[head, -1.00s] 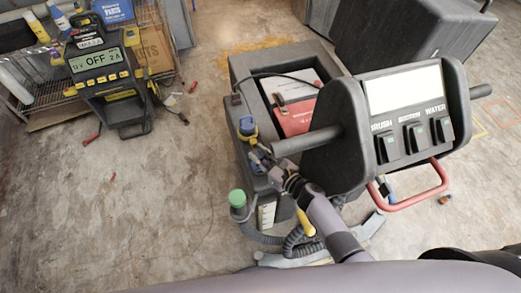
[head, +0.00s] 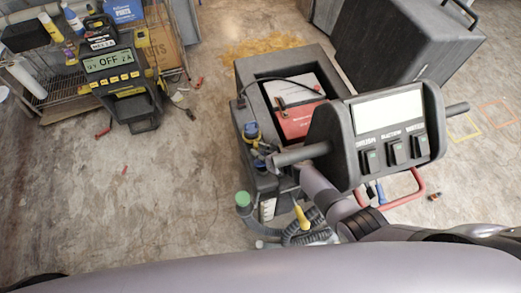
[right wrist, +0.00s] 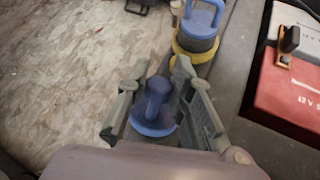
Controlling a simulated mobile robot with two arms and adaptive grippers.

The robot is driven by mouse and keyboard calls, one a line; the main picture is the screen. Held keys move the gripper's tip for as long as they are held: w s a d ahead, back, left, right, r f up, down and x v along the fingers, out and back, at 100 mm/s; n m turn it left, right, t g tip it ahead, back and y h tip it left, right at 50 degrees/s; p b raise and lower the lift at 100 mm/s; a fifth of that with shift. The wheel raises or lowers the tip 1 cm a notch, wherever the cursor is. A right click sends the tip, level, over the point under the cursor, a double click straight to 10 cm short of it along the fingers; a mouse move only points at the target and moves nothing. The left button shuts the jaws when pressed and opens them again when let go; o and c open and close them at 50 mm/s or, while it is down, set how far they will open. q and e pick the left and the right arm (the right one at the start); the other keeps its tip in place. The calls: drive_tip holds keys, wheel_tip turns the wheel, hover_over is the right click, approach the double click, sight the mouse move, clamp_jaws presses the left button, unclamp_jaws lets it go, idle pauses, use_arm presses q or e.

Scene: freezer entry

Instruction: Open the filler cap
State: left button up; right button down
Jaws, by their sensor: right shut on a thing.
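A blue cap with a raised knob (right wrist: 157,100) sits between the fingers of my right gripper (right wrist: 152,98) in the right wrist view. The gripper is shut on this knob. Whether the cap sits on an opening or is free of it cannot be told. Just beyond it is a second blue part with a loop handle (right wrist: 199,24) on a yellow ring, which also shows in the head view (head: 251,131). In the head view the right gripper (head: 262,157) is small and partly hidden by the machine's handlebar. My left gripper is not in view.
The machine's console (head: 375,138) and handlebar (head: 300,155) stand close to my right arm. A red battery (head: 300,118) sits in the open bay. A green cap (head: 242,199) is on a hose nearby.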

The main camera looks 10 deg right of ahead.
drive_tip(key=shift+s, duration=0.1)
drive_tip(key=c, duration=1.4)
unclamp_jaws()
